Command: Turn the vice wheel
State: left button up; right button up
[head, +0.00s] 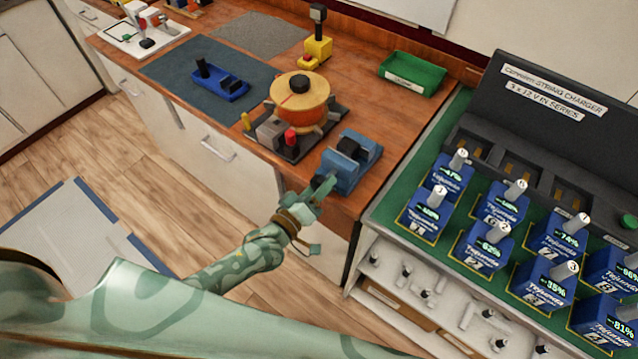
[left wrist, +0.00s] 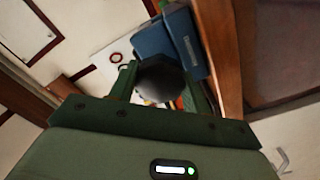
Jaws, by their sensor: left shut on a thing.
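The blue vice (head: 352,158) stands at the front right corner of the wooden bench, and its blue body also shows in the left wrist view (left wrist: 168,42). Its dark wheel (left wrist: 160,78) faces the bench's front edge. My left gripper (head: 318,193) reaches up to the vice from the front. In the left wrist view its two green fingers stand on either side of the wheel and are shut on it. In the head view the gripper hides most of the wheel. My right gripper is not in view.
Left of the vice stands a round orange and yellow device (head: 300,98) on a dark base. A green tray (head: 412,74) lies behind. To the right, a green-topped charger bench (head: 400,197) carries several blue batteries. Open floor (head: 180,150) lies in front of the bench.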

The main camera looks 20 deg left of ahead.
pick_arm(q)
jog(key=shift+s+f+m+p, duration=0.1)
jog(key=shift+m+p, duration=0.3)
jog(key=shift+m, duration=1.5)
jog(key=o, duration=1)
jog(key=v, duration=1.6)
jog(key=shift+s+p, duration=0.15)
jog(key=shift+p, duration=0.25)
